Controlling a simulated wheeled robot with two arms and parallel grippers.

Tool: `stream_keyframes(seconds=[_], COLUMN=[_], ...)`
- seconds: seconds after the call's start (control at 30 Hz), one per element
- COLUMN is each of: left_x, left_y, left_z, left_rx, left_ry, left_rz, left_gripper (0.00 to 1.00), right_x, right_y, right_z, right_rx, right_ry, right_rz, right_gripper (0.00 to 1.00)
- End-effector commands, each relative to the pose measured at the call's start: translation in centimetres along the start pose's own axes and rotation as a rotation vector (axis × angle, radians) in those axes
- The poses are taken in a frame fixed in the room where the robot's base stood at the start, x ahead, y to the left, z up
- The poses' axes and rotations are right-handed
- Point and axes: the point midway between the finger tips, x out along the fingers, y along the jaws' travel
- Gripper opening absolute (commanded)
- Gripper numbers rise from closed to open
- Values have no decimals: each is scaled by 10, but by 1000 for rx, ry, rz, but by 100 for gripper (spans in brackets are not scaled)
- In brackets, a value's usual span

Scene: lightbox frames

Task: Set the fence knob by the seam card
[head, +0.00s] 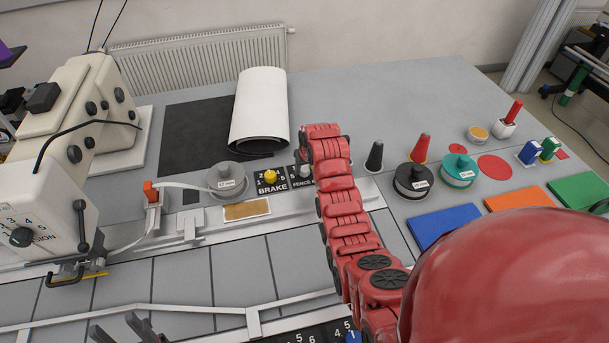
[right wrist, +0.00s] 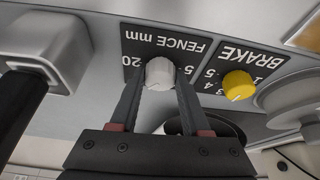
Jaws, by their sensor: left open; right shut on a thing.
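The white fence knob (right wrist: 160,72) sits on a black plate marked FENCE mm (right wrist: 165,45). My right gripper (right wrist: 160,88) has one finger on each side of the knob and is shut on it. In the head view my red right arm hides much of the fence plate (head: 301,182), and only part of the knob (head: 304,171) shows. A tan card with a white border (head: 247,210) lies in front of the brake plate; I cannot read any marking on it. My left gripper (head: 118,328) is open and empty at the bottom edge, its fingers partly in view.
The yellow brake knob (head: 270,176) is beside the fence knob. A grey spool (head: 227,178) stands left of it. A cream sewing machine (head: 75,130) fills the left side. Black and red cones, spools and coloured mats (head: 446,223) lie right of my arm.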

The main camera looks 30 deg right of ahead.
Motion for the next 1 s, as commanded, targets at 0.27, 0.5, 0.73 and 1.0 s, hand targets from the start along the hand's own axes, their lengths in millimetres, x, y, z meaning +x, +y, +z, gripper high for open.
stream_keyframes(seconds=[0.27, 0.5, 0.73, 1.0], left_x=[-29, -35, -35, -35], left_y=[1, 2, 2, 2], left_z=[5, 6, 6, 6], left_rx=[0, 0, 0, 0], left_ry=[0, 0, 0, 0], left_rz=[0, 0, 0, 0], left_gripper=[50, 50, 50, 50], right_x=[4, 2, 1, 1], right_y=[1, 1, 1, 1], right_z=[2, 1, 1, 1], right_rx=[-121, -163, -168, -167], right_ry=[-1, -1, -2, -2], right_rz=[-50, -68, -70, -70], right_gripper=[0, 0, 0, 63])
